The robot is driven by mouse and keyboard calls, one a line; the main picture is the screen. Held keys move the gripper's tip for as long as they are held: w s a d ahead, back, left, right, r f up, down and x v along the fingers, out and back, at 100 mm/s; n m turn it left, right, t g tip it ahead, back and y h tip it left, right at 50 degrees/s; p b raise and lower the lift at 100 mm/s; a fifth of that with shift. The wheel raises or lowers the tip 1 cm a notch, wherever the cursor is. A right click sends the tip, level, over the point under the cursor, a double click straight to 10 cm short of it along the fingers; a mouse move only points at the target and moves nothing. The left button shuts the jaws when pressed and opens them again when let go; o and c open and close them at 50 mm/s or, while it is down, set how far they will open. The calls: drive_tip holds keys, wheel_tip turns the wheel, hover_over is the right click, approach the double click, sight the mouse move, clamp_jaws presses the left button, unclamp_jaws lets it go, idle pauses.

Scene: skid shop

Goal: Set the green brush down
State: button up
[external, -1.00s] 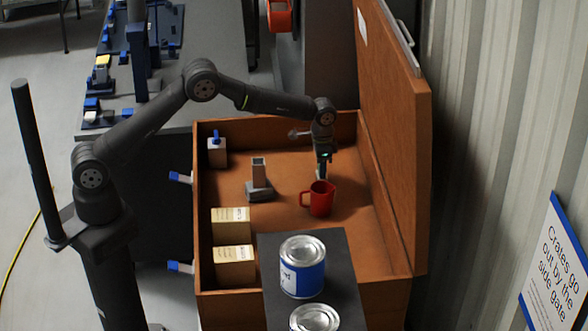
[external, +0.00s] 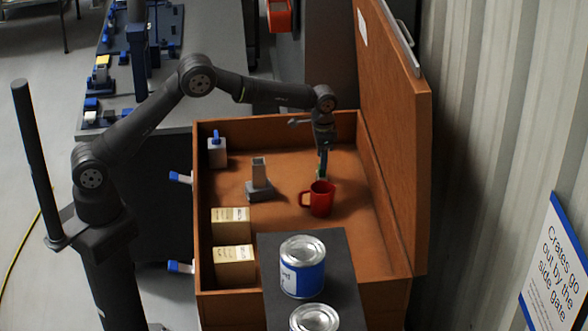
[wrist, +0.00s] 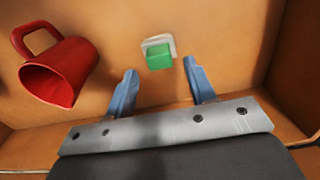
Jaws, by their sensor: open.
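The green brush (wrist: 158,56), a green block with a pale edge behind it, is on the brown floor of the wooden chest in the wrist view. In the external view only a small bit of green (external: 320,174) shows, just behind the red mug. My gripper (wrist: 160,76) is open and empty. Its two blue-grey fingers stand well apart, and the brush shows beyond their tips, between their lines and touching neither. In the external view my gripper (external: 322,172) points down over the chest floor; the mug partly hides the brush.
The red mug (wrist: 68,75) is close by on the left in the wrist view and also shows externally (external: 321,201). A grey stand (external: 259,183), two cartons (external: 231,222) and a blue-topped bottle (external: 217,152) are farther left. Paint tins (external: 302,268) stand in front; the open lid (external: 392,140) rises right.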

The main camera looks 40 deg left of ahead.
wheel_tip(320, 180, up, 8)
drive_tip(key=shift+f, duration=0.2)
wheel_tip(320, 180, down, 12)
drive_tip(key=shift+f, duration=0.1)
drive_tip(key=shift+r, duration=1.95)
